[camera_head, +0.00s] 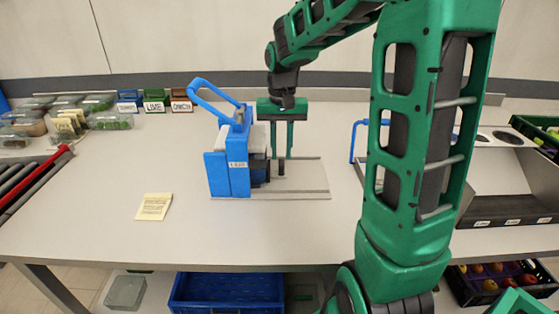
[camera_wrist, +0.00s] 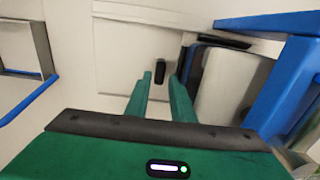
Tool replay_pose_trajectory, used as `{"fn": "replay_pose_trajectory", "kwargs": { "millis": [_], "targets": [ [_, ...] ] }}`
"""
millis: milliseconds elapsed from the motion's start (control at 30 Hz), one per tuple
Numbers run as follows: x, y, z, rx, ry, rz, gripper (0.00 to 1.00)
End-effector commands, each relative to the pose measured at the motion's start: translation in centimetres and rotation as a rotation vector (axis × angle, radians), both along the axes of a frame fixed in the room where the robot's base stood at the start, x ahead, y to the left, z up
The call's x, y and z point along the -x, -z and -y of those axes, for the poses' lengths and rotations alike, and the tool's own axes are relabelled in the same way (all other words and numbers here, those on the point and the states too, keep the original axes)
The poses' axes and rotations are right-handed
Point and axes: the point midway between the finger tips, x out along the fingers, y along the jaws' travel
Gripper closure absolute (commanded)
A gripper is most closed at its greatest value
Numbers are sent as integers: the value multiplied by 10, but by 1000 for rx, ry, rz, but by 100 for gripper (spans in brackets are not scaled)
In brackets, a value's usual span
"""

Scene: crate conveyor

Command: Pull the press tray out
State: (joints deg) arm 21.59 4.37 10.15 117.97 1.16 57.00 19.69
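The blue press (camera_head: 229,168) stands on a grey base plate (camera_head: 305,190), its blue lever handle (camera_head: 212,92) raised. A dark tray part (camera_head: 259,172) shows low at its right side, mostly inside the press. A small dark upright handle (camera_head: 281,169) stands just right of it; it also shows in the wrist view (camera_wrist: 160,70). My green gripper (camera_head: 283,152) points down over the plate, fingers apart and empty. In the wrist view the handle appears between the fingertips (camera_wrist: 160,78), beyond them. I cannot tell the exact height gap.
A yellow note (camera_head: 154,206) lies on the table (camera_head: 110,190) at front left. Clear-lidded containers (camera_head: 110,121) and small labelled bins (camera_head: 154,104) stand at the back left. A blue-handled device (camera_head: 353,140) is to the right, partly behind my arm. The plate right of the handle is clear.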

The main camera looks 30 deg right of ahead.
Motion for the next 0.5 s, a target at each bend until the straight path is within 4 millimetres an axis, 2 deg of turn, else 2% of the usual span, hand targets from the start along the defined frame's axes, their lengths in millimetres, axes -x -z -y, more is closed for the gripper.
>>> {"fn": "replay_pose_trajectory", "kwargs": {
  "millis": [100, 200, 500],
  "targets": [
    [1, 18, 0, -1, -1, -4, 78],
    [1, 29, 0, -1, -1, -3, 78],
    [0, 39, 0, 0, -1, 0, 78]
  ]
}}
